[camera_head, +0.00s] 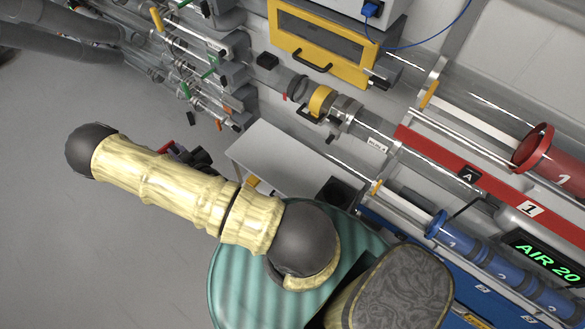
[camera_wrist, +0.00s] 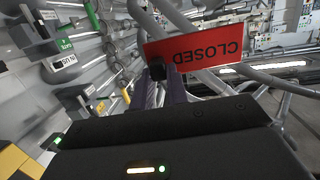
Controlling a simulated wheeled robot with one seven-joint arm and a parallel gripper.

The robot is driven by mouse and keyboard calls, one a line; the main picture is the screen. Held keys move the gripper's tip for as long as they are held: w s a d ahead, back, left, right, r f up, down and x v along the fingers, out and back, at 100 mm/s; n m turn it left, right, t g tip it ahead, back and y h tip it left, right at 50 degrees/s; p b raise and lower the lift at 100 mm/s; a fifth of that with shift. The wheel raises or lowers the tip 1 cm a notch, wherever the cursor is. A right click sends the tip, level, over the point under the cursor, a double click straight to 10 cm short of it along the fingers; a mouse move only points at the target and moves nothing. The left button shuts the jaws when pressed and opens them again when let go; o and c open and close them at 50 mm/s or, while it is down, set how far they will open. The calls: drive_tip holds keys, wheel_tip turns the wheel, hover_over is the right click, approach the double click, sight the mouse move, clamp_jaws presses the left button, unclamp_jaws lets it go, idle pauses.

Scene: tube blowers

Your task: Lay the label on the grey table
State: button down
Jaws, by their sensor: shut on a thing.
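The label is a red plate (camera_wrist: 198,50) with the word CLOSED, upside down in the wrist view. My gripper (camera_wrist: 160,74) is shut on its lower left part, and the plate sticks out to the right of the fingers. In the head view my gripper (camera_head: 190,156) is mostly hidden behind my arm, with a small bit of red beside it. The grey table (camera_head: 278,157) is a flat light-grey top to the right of my gripper.
A wall of clear tubes, valves and coloured handles (camera_head: 205,75) runs behind the table. A yellow-framed box (camera_head: 318,45) and a red bar (camera_head: 440,160) lie further right. Open grey floor (camera_head: 60,230) is at the left.

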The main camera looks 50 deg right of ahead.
drive_tip(key=w+d+f+m+g+h+b, duration=0.1)
drive_tip(key=w+d+f+m+h+b, duration=0.1)
drive_tip(key=d+f+m+h+b, duration=0.45)
drive_tip(key=m+g+h+b, duration=0.95)
drive_tip(key=g+b, duration=0.45)
drive_tip(key=b, duration=2.1)
hover_over(271, 167)
wheel_tip(271, 167, down, 18)
drive_tip(key=shift+d+r+m, duration=0.15)
drive_tip(key=shift+r+m, duration=0.1)
drive_tip(key=shift+m, duration=0.15)
wheel_tip(271, 167, down, 6)
drive_tip(key=shift+f+b, duration=0.1)
drive_tip(key=shift+b, duration=0.45)
